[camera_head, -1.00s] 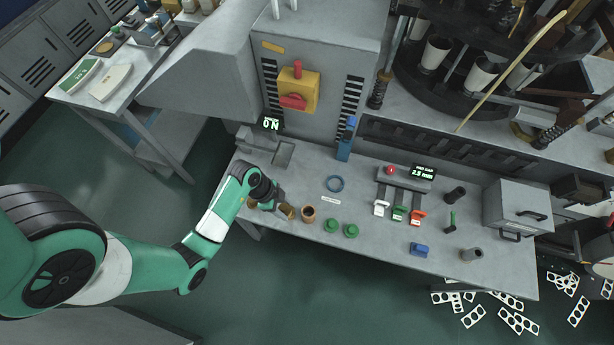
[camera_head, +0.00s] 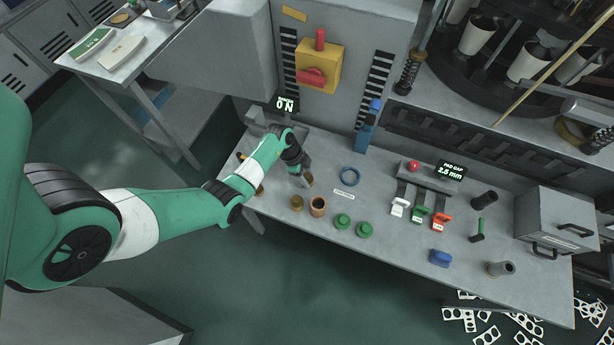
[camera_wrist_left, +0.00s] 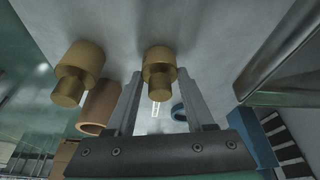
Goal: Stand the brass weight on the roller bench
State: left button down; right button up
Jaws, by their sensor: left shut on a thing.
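My left gripper (camera_head: 304,182) is over the left part of the grey bench (camera_head: 395,250), shut on a brass weight (camera_wrist_left: 160,68). In the left wrist view the stepped weight sits between the two fingertips. In the head view the held weight (camera_head: 309,179) shows small beside the fingers. I cannot tell whether it touches the bench top. A second brass weight (camera_head: 297,203) stands nearer the front edge; a similar stepped one (camera_wrist_left: 80,70) shows left of the fingers in the wrist view. Another brass piece (camera_head: 260,190) is partly hidden by my arm. My right gripper is out of view.
A brown hollow cylinder (camera_head: 318,207), two green knobs (camera_head: 343,221) and a blue ring (camera_head: 349,176) are close by. A blue post (camera_head: 366,135) rises behind. Coloured levers (camera_head: 420,214) and a grey drawer box (camera_head: 552,215) stand further right. Bare bench lies right of the green knobs.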

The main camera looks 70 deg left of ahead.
pick_arm(q)
jog(key=shift+r, duration=0.1)
jog(key=shift+w, duration=0.1)
jog(key=shift+c, duration=1.4)
grip_release()
jog(key=p+v, duration=0.6)
jog(key=v, duration=0.6)
